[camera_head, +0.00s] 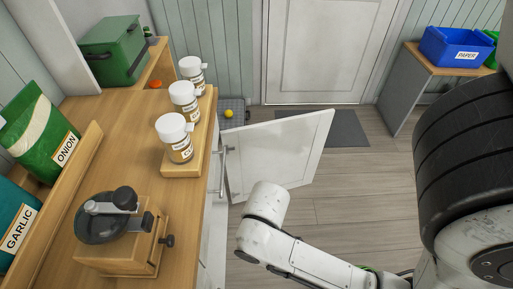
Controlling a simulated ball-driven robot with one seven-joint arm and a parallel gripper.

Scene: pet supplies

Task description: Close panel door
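A white panel door (290,150) on the front of the wooden-topped cabinet stands wide open, swung out over the floor to the right. A metal bar handle (227,162) shows at the cabinet front, near the door's left edge; I cannot tell which panel it belongs to. My white arm reaches in from the lower right, and its rounded link overlaps the view just below the door. I cannot tell whether it touches the door. My gripper and its fingers do not show. The inside of the cabinet is hidden.
The cabinet top (125,135) holds several lidded jars on a wooden stand (185,165), a grinder (120,235) and labelled bags (38,135). A yellow ball (229,114) lies behind the door. A blue bin (455,48) stands back right. The middle floor (360,185) is clear.

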